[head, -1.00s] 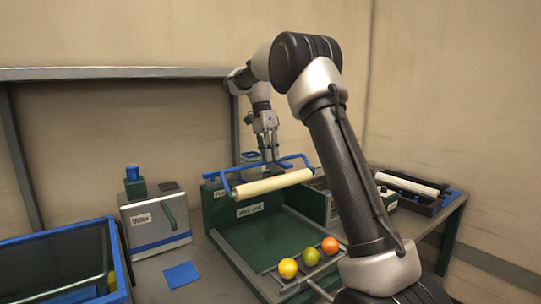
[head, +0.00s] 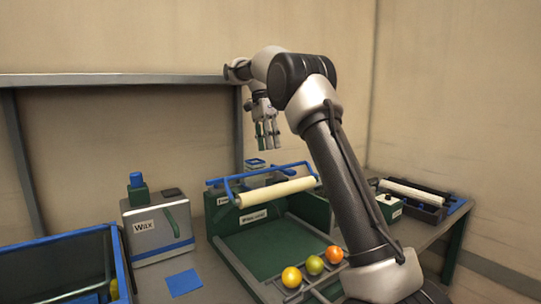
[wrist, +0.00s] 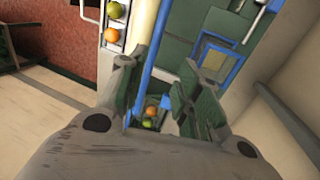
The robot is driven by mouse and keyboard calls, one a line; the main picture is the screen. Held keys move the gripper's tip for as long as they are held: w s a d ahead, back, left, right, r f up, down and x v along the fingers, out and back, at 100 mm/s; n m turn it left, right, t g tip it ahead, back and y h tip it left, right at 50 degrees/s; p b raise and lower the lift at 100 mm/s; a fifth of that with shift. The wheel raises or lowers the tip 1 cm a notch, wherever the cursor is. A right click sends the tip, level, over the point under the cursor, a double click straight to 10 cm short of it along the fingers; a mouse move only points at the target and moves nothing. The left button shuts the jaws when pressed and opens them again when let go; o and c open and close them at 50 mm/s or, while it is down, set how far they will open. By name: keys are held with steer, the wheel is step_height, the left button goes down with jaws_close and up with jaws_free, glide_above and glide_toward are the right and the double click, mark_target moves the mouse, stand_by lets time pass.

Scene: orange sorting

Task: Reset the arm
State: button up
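My gripper (head: 267,134) hangs above the blue-handled frame of the wax unit in the head view, clear of it, with its fingers pointing down. In the wrist view its two fingers (wrist: 168,95) stand apart with nothing held between them. My arm rises from the lower right and bends over at the top. The wax unit (head: 254,217) is a green box with a cream roller (head: 277,191) and a blue handle bar (head: 245,176) above it. A yellow fruit (head: 291,277), a greenish fruit (head: 315,265) and an orange one (head: 334,254) rest in a row on its front rack.
A box labelled Wax (head: 157,226) stands at left, with a blue pad (head: 184,283) before it. A blue-rimmed bin (head: 119,262) is at the lower left. A dark tray with a white roller (head: 409,192) lies at right. The air around my gripper is free.

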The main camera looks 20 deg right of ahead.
steer(key=shift+w+r, duration=0.15)
steer(key=shift+r, duration=0.3)
steer(key=s+r+n+t, duration=0.2)
steer(key=s+n, duration=0.2)
steer(key=s, duration=0.5)
steer(key=s+r+n+t, duration=0.2)
steer(key=s+n, duration=0.1)
steer(key=s, duration=0.5)
steer(key=s+f+n+t, duration=0.1)
steer(key=s+f+n, duration=0.3)
steer(key=s, duration=0.6)
steer(key=s+f+n+t, duration=0.2)
steer(key=s+f+n, duration=0.2)
steer(key=s+f, duration=0.5)
steer(key=s, duration=0.2)
steer(key=shift+s+d+n+t+y, duration=0.3)
steer(key=shift+d+n, duration=0.1)
